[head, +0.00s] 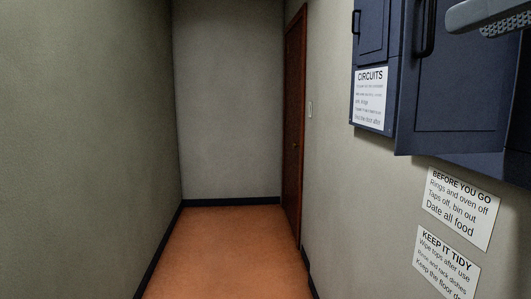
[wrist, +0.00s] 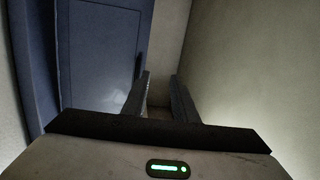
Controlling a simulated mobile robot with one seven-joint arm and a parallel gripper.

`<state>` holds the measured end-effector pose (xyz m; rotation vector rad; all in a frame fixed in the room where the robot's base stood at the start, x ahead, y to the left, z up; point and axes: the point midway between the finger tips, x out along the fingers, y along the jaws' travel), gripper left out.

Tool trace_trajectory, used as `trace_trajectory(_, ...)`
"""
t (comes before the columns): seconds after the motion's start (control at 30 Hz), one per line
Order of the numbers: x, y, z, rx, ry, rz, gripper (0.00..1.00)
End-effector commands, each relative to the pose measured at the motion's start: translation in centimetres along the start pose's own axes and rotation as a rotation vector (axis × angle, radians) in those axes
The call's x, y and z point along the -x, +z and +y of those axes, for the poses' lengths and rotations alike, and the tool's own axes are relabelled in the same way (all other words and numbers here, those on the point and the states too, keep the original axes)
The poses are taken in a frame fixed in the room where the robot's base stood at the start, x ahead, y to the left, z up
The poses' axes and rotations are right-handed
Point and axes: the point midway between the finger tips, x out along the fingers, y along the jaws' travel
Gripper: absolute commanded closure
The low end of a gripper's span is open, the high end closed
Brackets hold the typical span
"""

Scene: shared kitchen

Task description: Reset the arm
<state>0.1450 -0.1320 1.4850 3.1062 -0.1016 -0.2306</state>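My gripper (wrist: 160,77) shows in the wrist view with its two dark fingers apart and nothing between them. It is open. A blue cabinet door (wrist: 98,55) fills the left of that view, close beside the left finger; I cannot tell whether they touch. The head view shows a dark blue wall cabinet (head: 460,85) at the upper right. A grey piece with a patterned underside juts in at the top right corner there, in front of the cabinet; I cannot tell what it is.
A smaller blue box (head: 371,32) with a circuits notice (head: 369,98) hangs beside the cabinet. Two notices, an upper one (head: 461,208) and a lower one (head: 446,262), are on the right wall. A brown door (head: 295,125) is farther along. The orange floor (head: 230,255) is clear.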

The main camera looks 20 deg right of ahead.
Motion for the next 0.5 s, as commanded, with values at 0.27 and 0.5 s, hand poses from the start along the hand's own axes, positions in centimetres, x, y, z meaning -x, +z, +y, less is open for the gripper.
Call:
trace_trajectory(0.27,-13.6,14.3,-9.3,0.044,-0.066,-0.398,0.74)
trace_trajectory(0.5,-18.2,29.7,-13.7,0.035,-0.081,-0.725,0.74)
